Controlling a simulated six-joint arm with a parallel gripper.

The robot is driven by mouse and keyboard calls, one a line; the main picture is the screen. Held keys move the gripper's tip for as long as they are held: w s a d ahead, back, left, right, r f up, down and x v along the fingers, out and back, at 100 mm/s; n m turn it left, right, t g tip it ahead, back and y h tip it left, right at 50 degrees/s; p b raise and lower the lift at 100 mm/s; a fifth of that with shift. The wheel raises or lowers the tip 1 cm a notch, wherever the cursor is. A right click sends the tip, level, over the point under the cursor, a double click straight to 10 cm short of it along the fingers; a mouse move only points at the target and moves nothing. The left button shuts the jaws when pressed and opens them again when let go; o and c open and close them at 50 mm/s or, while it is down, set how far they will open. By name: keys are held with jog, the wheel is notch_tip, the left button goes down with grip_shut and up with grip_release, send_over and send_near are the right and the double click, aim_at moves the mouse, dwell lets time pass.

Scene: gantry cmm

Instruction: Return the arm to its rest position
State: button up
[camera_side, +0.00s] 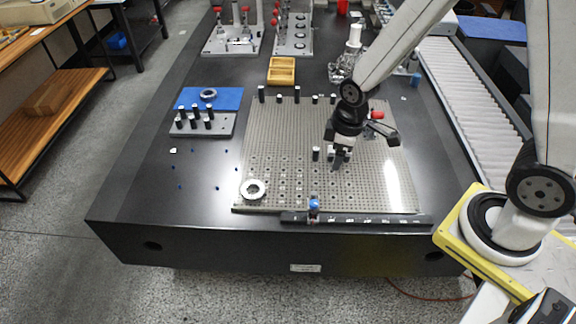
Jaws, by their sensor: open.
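My gripper (339,160) is open and hangs over the perforated metal fixture plate (290,150), pointing down. I cannot tell how far its fingertips are above the plate. A small black-and-white cylinder (316,153) stands upright on the plate just left of the fingers, and it looks apart from them. Nothing shows between the fingers. My arm reaches in from the right side and bends down to the gripper.
A metal ring (253,189) lies at the plate's front left. Black posts line its back edge. A dark rail (360,219) with a blue knob (314,204) runs along the front. A pin block (203,123) and blue mat (222,97) sit left. A roller conveyor (455,85) runs at right.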

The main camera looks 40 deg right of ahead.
jog(key=s+d+r+m+t, duration=0.1)
jog(key=s+d+r+m, duration=0.1)
jog(key=s+r+m, duration=0.3)
jog(key=shift+s+r+m, duration=0.15)
jog(key=shift+r+m, duration=0.35)
jog(key=shift+m, duration=0.6)
